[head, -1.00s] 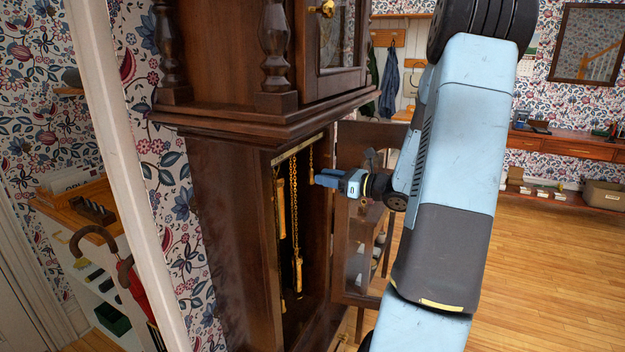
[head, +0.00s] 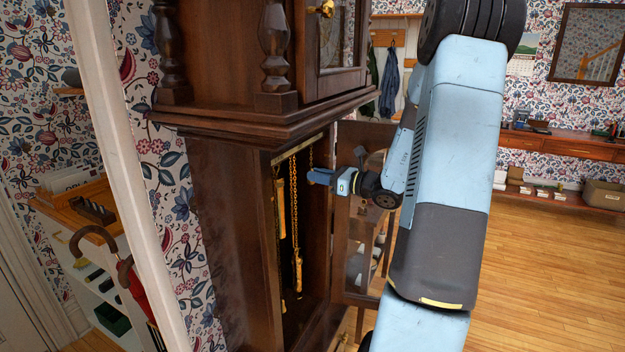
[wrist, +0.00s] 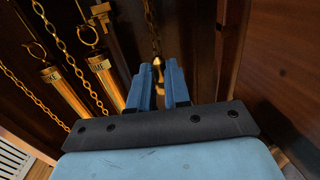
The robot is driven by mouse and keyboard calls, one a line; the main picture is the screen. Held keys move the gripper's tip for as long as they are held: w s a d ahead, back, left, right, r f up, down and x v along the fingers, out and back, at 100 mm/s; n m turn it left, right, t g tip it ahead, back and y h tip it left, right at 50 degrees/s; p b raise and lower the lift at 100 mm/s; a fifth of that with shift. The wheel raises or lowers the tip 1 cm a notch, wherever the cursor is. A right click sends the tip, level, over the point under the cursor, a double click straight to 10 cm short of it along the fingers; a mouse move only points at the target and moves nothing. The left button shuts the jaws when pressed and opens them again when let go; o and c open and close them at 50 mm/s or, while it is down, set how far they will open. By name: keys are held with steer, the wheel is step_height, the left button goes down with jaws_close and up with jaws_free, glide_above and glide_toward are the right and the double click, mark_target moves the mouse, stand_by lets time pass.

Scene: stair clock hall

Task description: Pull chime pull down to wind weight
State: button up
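The tall clock's case is open and chains with brass ends hang inside. A small brass pull (wrist: 157,62) hangs on a chain (wrist: 150,18) straight ahead of my gripper in the wrist view. The upper part of this chain (head: 310,156) shows in the head view; my fingers cover what is lower. My gripper (head: 316,177) reaches in from the right. Its two blue fingers (wrist: 159,72) stand a narrow gap apart, with the pull showing between and just beyond their tips. Contact with the pull cannot be made out.
Two labelled brass weights (wrist: 107,75) (wrist: 62,88) hang left of my fingers. The open clock door (head: 358,150) stands close by my wrist on the right. The wooden floor (head: 540,270) is clear.

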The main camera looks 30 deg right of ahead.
jaws_close()
steer(key=shift+f, duration=0.1)
step_height(320, 180, down, 12)
stand_by(1.9)
step_height(320, 180, down, 12)
stand_by(2.0)
steer(key=shift+s+a+f, duration=0.1)
steer(key=shift+f, duration=0.1)
